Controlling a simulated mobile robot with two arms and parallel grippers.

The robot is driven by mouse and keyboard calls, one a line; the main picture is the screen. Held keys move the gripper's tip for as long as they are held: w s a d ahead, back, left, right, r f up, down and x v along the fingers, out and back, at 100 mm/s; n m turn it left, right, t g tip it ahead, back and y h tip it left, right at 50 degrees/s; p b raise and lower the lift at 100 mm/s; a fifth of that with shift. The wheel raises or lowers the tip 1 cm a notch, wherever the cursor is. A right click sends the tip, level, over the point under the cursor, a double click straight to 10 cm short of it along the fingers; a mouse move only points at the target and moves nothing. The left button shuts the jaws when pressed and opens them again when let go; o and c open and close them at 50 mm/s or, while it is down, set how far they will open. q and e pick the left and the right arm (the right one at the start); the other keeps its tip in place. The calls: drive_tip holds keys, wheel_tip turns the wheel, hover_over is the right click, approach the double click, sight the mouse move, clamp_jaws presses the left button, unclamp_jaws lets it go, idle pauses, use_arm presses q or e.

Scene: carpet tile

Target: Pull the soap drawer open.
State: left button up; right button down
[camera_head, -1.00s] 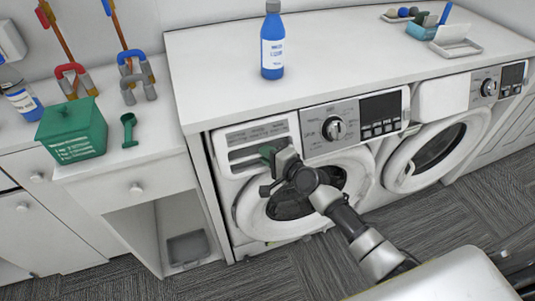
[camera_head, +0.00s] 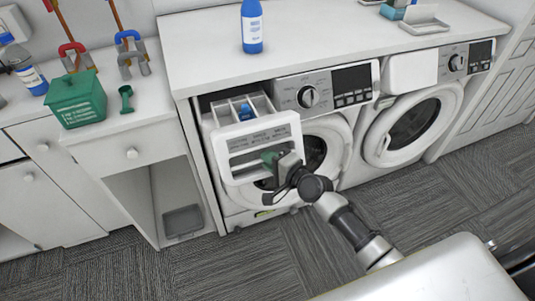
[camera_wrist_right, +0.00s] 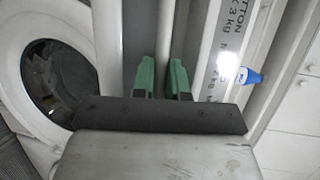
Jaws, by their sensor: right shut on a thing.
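The soap drawer (camera_head: 256,136) of the left washing machine (camera_head: 335,130) stands pulled out from its slot. Its white compartments, one with a blue part, show from above. My right gripper (camera_head: 270,158) is at the drawer's front. Its green fingertips are shut on the drawer's handle bar, which runs between the fingers in the right wrist view (camera_wrist_right: 165,80). The printed drawer front shows in that view too (camera_wrist_right: 222,60). My left gripper is not in view.
A blue bottle (camera_head: 252,27) stands on the white top above the machines. A green box (camera_head: 77,99) and a green scoop (camera_head: 126,98) are on the left counter. A second washing machine (camera_head: 414,120) stands at the right. The carpet floor (camera_head: 310,245) in front is clear.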

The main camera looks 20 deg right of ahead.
drive_tip(key=shift+s, duration=1.15)
drive_tip(key=c, duration=1.4)
unclamp_jaws()
drive_tip(key=shift+d, duration=0.1)
drive_tip(key=shift+c, duration=0.2)
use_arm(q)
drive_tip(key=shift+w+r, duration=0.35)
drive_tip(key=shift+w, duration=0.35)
use_arm(e)
drive_tip(key=shift+s, duration=0.1)
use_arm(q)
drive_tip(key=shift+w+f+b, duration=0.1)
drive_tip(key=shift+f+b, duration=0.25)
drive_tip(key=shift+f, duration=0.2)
use_arm(e)
drive_tip(key=v, duration=1)
drive_tip(key=shift+s+d, duration=0.15)
drive_tip(key=shift+s, duration=0.15)
drive_tip(key=shift+r, duration=0.15)
